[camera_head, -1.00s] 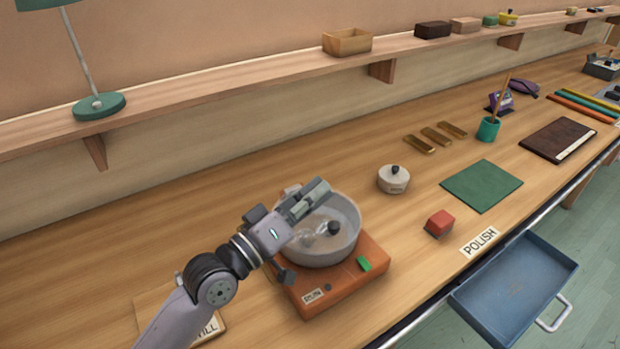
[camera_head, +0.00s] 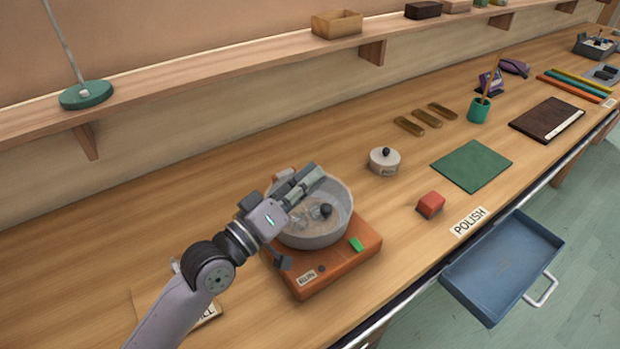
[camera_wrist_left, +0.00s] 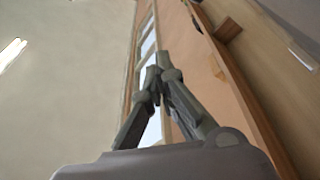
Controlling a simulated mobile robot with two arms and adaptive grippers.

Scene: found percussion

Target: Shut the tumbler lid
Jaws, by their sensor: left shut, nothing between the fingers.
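The tumbler is a round grey drum (camera_head: 318,238) on an orange base (camera_head: 345,262) with a small label and a green button. A clear, glassy surface with a black knob (camera_head: 325,210) shows within the drum's rim; I take it for the lid, but cannot tell whether it is fully seated. My left gripper (camera_head: 312,177) is shut and empty, over the back left part of the rim, hiding that part and possibly a hinge. I cannot tell whether it touches. Its closed fingers also show in the left wrist view (camera_wrist_left: 163,65). My right gripper is not in view.
A pale lidded pot (camera_head: 384,162), a red block (camera_head: 430,205) and a green mat (camera_head: 471,165) lie to the right. A blue drawer (camera_head: 503,265) stands open at the front. A shelf (camera_head: 230,75) runs along the wall. The bench behind the tumbler is clear.

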